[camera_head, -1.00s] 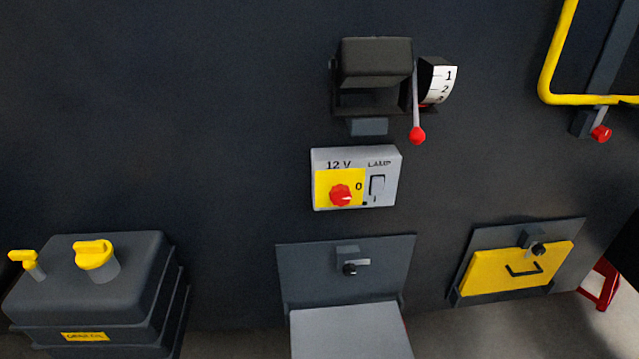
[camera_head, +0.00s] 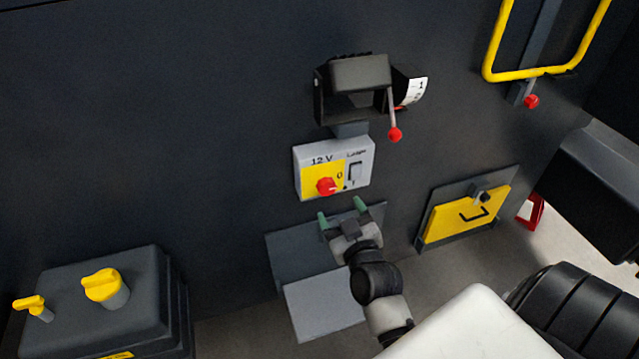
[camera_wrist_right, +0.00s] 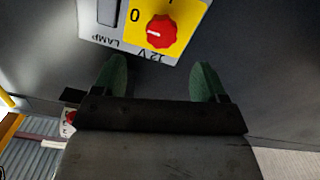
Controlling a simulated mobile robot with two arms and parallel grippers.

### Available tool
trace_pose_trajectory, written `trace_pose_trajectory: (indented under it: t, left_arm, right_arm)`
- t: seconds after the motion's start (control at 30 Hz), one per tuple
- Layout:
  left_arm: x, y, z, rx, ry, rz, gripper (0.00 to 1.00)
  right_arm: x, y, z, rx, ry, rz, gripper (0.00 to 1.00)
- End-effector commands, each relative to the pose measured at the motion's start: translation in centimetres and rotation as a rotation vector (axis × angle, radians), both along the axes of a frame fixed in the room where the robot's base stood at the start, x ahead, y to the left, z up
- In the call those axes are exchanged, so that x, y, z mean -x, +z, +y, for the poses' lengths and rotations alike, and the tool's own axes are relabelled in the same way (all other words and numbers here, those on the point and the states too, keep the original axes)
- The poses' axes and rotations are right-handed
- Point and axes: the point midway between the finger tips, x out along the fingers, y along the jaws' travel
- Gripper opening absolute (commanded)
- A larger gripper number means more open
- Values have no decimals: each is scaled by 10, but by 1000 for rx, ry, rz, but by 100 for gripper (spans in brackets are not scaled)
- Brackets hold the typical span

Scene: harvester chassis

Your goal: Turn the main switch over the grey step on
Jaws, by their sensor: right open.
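The main switch (camera_head: 326,186) is a red rotary knob on the yellow half of a grey "12 V" / "LAMP" box (camera_head: 362,164) on the dark wall. The grey step (camera_head: 325,304) juts out below it. My right gripper (camera_head: 341,211) is open and empty, with green fingertips just below the box, apart from the knob. In the right wrist view the knob (camera_wrist_right: 161,31) shows upside down, beyond and between the open fingertips (camera_wrist_right: 160,75), near a "0" mark. My left gripper is not in view.
A red-tipped lever (camera_head: 395,134) hangs just above the box. A yellow panel (camera_head: 468,214) with a black handle is at right, under a yellow rail (camera_head: 493,48). A dark tank (camera_head: 120,300) with yellow caps stands at lower left.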

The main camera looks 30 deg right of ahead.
Motion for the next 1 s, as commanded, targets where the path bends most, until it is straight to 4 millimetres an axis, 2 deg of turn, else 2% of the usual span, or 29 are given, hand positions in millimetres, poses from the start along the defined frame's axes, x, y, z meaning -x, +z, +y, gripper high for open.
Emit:
trace_pose_trajectory:
  t: [0.2, 0.43, 0.6, 0.87, 0.9, 1.0]
  left_arm:
    - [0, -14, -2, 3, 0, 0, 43]
    - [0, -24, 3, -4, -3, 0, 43]
    - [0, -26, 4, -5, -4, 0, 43]
    - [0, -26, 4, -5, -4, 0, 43]
    - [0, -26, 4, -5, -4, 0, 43]
    - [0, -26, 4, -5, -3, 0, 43]
  right_arm:
    - [-42, -2, -10, -2, 1, -4, 73]
    - [-75, -2, -18, -1, 1, -2, 73]
    - [-85, -1, -20, -2, 1, 0, 73]
    - [-86, -1, -21, -1, 1, 1, 73]
    - [-86, -1, -21, -1, 1, 1, 71]
    - [-86, -1, -20, -1, 1, 1, 56]
